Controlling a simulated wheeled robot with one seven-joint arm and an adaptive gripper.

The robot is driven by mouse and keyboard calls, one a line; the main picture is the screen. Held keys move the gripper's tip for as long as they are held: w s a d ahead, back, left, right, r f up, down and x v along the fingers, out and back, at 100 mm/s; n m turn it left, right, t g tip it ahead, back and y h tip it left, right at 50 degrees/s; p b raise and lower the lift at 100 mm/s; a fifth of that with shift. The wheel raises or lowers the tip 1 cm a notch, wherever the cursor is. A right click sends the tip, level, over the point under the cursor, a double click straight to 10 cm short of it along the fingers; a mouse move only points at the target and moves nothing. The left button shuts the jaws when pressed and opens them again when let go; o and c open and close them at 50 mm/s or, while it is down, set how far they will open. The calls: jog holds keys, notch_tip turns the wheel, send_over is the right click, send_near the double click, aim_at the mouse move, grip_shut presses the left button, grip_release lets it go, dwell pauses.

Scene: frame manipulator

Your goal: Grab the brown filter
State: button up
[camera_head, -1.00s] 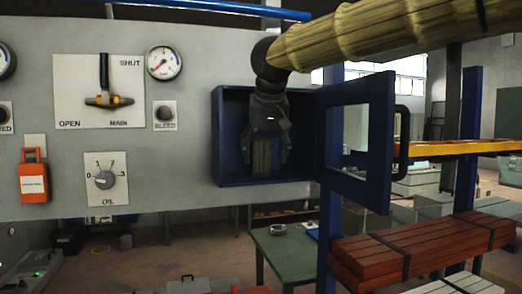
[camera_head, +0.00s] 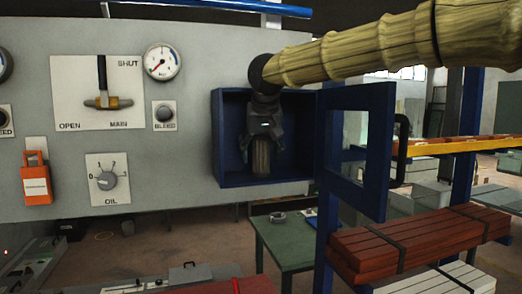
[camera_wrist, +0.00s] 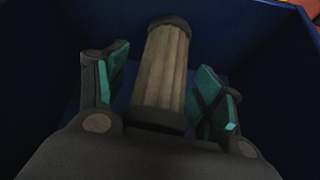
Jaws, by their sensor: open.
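The brown filter (camera_head: 261,157) is a ribbed upright cylinder inside the blue box (camera_head: 232,135) on the grey panel. In the wrist view the filter (camera_wrist: 165,70) shows pleated brown sides and dark end caps. My gripper (camera_wrist: 161,82) is open, with one green-padded finger on each side of the filter and a gap visible on both sides. In the head view my gripper (camera_head: 262,150) reaches into the box from above and hides the filter's upper part.
The blue windowed door (camera_head: 378,150) of the box stands open at the right. The panel carries a lever valve (camera_head: 103,100), a gauge (camera_head: 161,62), an oil knob (camera_head: 106,181) and an orange padlock (camera_head: 36,182). Red beams (camera_head: 410,245) lie on a rack at the lower right.

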jog(key=shift+f, duration=0.1)
jog(key=c, duration=1.2)
jog(key=shift+o, duration=0.2)
